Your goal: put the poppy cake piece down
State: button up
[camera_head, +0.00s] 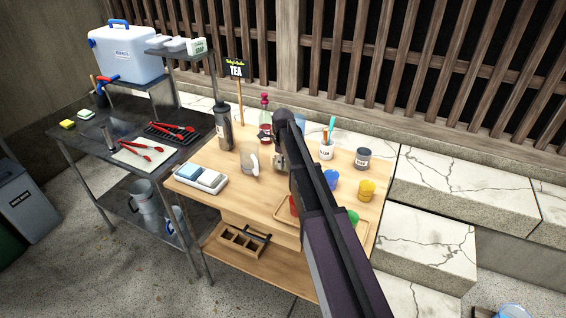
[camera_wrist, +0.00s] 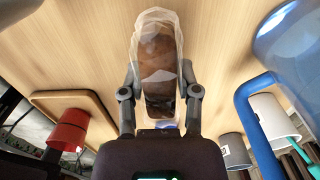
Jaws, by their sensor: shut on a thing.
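The poppy cake piece (camera_wrist: 158,55) is a brown piece in a clear, pale wrapper. In the wrist view it stands out ahead between the two grey fingers of my gripper (camera_wrist: 160,95), which is shut on it. In the head view the wrapped piece (camera_head: 249,160) shows over the middle of the wooden table (camera_head: 215,160), and my gripper (camera_head: 268,162) is just to its right, partly hidden by my arm. I cannot tell whether the piece touches the tabletop.
A dark flask (camera_head: 223,125) and a red bottle (camera_head: 265,115) stand behind the piece. Blue (camera_head: 331,179) and yellow (camera_head: 366,190) cups stand right. Bare wood lies in front of the piece.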

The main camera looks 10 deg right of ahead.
jog(key=shift+r+p, duration=3.75)
jog(key=shift+r, duration=0.35)
jog(key=shift+s, duration=0.15)
